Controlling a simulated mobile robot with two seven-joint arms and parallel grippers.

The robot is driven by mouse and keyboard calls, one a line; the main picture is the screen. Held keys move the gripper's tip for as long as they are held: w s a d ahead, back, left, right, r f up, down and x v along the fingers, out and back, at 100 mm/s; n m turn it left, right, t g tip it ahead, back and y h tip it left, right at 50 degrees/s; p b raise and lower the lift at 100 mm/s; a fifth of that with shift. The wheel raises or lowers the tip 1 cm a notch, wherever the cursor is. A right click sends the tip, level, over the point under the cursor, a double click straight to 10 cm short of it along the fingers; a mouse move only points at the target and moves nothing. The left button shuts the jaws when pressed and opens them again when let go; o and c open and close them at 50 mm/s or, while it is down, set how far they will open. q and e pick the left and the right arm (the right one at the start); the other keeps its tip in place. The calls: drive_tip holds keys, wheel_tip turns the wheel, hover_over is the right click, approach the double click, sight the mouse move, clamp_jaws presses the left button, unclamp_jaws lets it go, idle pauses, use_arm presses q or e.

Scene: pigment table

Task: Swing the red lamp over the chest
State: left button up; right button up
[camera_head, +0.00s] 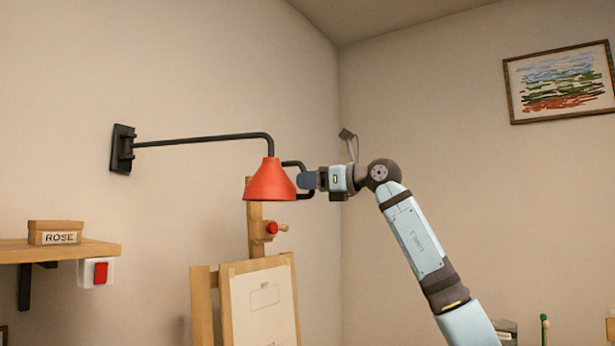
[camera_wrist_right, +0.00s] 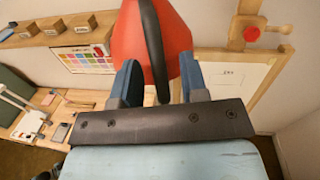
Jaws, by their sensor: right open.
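The red lamp (camera_head: 269,183) hangs shade-down from a black wall arm (camera_head: 205,139) that runs from a bracket (camera_head: 122,149) on the left wall. Its red shade (camera_wrist_right: 182,45) fills the top middle of the wrist view. A black loop handle (camera_wrist_right: 152,38) is on the shade's side facing my right gripper (camera_head: 307,180). The blue fingers of my right gripper (camera_wrist_right: 160,80) stand open, one on each side of the handle, with gaps beside it. I cannot make out a chest in either view. My left gripper is not in view.
A wooden easel (camera_head: 200,305) with a framed sheet stands below the lamp. A shelf (camera_head: 60,251) with a box labelled ROSE (camera_head: 56,238) and a red switch (camera_head: 101,272) is at left. A picture (camera_head: 560,82) hangs at right.

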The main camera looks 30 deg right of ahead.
drive_tip(key=shift+w+a, duration=0.25)
drive_tip(key=shift+w, duration=0.15)
drive_tip(key=shift+c, duration=0.2)
clamp_jaws()
drive_tip(key=shift+f, duration=0.1)
